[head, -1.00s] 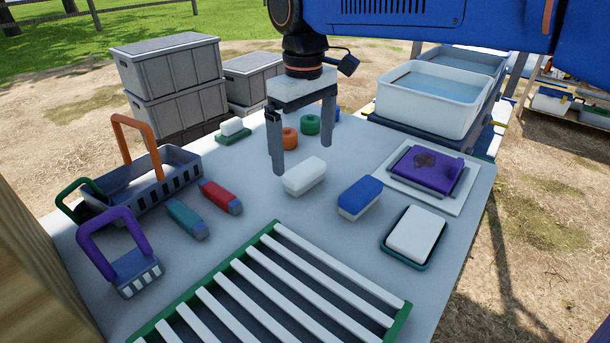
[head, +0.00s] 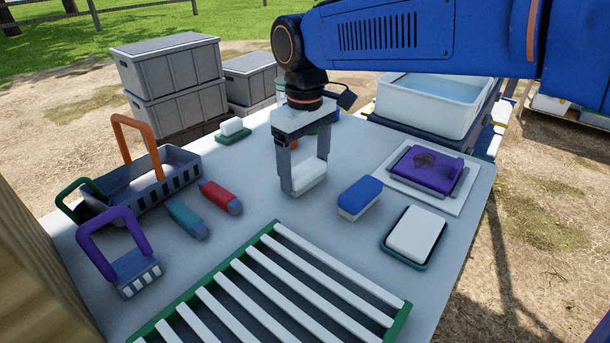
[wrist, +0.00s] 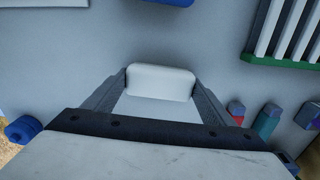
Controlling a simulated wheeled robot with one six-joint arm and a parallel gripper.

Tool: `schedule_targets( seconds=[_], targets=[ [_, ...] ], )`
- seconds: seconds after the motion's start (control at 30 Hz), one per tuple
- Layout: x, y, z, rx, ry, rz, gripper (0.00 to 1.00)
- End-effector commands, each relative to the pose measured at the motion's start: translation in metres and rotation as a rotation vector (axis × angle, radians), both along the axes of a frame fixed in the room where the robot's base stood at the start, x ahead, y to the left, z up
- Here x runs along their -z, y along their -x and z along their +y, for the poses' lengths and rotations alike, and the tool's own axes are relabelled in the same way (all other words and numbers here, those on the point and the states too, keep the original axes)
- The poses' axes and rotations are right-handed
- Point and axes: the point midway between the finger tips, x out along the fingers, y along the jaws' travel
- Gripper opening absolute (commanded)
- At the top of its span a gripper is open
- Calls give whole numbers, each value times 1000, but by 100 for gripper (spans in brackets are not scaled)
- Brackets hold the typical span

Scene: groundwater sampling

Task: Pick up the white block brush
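The white block brush (head: 311,175) lies on the grey table near its middle. In the wrist view it (wrist: 160,82) is a white rounded block with its long side across the picture. My gripper (head: 306,180) is down over it with one finger at each end. In the wrist view the fingers of my gripper (wrist: 161,88) meet both ends of the block with no clear gap, so it looks shut on it. The brush appears to rest on the table still. Its underside is hidden.
A blue-topped brush (head: 360,197) lies just right, with a white block in a green tray (head: 413,235) beyond it. A slatted rack (head: 270,290) is in front. Red (head: 221,197) and teal (head: 186,219) tools lie left, near a grey basket (head: 182,175).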

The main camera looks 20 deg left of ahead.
Motion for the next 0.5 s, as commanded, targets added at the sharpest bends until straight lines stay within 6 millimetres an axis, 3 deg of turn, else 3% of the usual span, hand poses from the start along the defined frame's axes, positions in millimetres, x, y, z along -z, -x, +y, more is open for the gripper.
schedule_targets(
  seconds=[0.33,0.5],
  targets=[
    [-3,0,0,0,-1,0,55],
    [-22,-1,1,0,-3,-1,55]
  ],
)
